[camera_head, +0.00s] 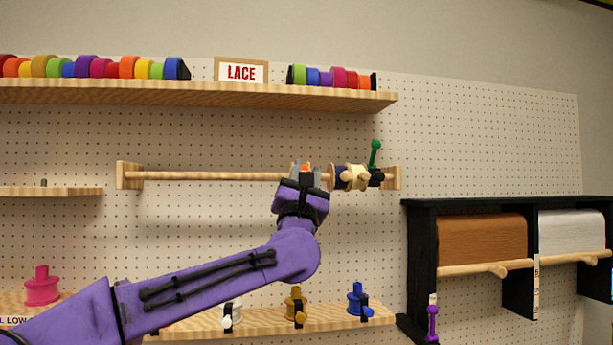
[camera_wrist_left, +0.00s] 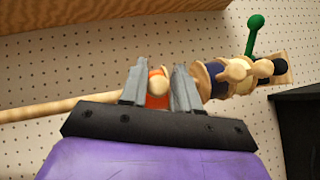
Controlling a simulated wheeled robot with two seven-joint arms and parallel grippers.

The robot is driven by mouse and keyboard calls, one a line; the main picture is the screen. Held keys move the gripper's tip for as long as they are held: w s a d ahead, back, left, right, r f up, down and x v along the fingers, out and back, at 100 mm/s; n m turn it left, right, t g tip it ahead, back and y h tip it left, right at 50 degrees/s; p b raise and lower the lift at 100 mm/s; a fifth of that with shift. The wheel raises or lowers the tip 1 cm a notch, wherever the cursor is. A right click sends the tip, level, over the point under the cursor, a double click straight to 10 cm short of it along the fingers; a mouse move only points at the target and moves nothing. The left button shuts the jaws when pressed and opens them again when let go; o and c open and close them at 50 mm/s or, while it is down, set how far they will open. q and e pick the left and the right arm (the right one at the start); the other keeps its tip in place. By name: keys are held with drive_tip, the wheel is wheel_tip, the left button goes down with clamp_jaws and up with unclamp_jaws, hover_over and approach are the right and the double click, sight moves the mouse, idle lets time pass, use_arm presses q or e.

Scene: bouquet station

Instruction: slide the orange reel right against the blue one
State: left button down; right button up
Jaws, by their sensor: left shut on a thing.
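The orange reel (camera_wrist_left: 158,100) is on the wooden rod (camera_head: 220,176), between the fingers of my left gripper (camera_wrist_left: 158,90). The gripper is shut on it; in the head view only a bit of orange (camera_head: 306,167) shows above my left gripper (camera_head: 303,172). The blue reel (camera_wrist_left: 214,80) is on the same rod just to the right, with wooden flanges. It also shows in the head view (camera_head: 340,177). The right finger is close to the blue reel's near flange; I cannot tell if they touch. My right gripper is not in view.
A cream reel (camera_head: 356,177) and a black clamp with a green knob (camera_head: 376,146) sit right of the blue reel, by the rod's right bracket (camera_head: 396,177). A shelf (camera_head: 200,94) with ribbon rolls runs above. The rod is bare to the left.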

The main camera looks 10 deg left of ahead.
use_arm(q)
drive_tip(key=shift+f, duration=0.1)
drive_tip(key=c, duration=1)
unclamp_jaws()
drive_tip(key=shift+o, duration=0.2)
drive_tip(key=shift+s+f+b, duration=0.2)
drive_tip(key=shift+f+b, duration=0.05)
drive_tip(key=shift+b, duration=0.05)
drive_tip(key=b+v, duration=0.6)
drive_tip(key=v, duration=0.3)
drive_tip(key=shift+s+f, duration=0.2)
drive_tip(key=shift+s, duration=0.2)
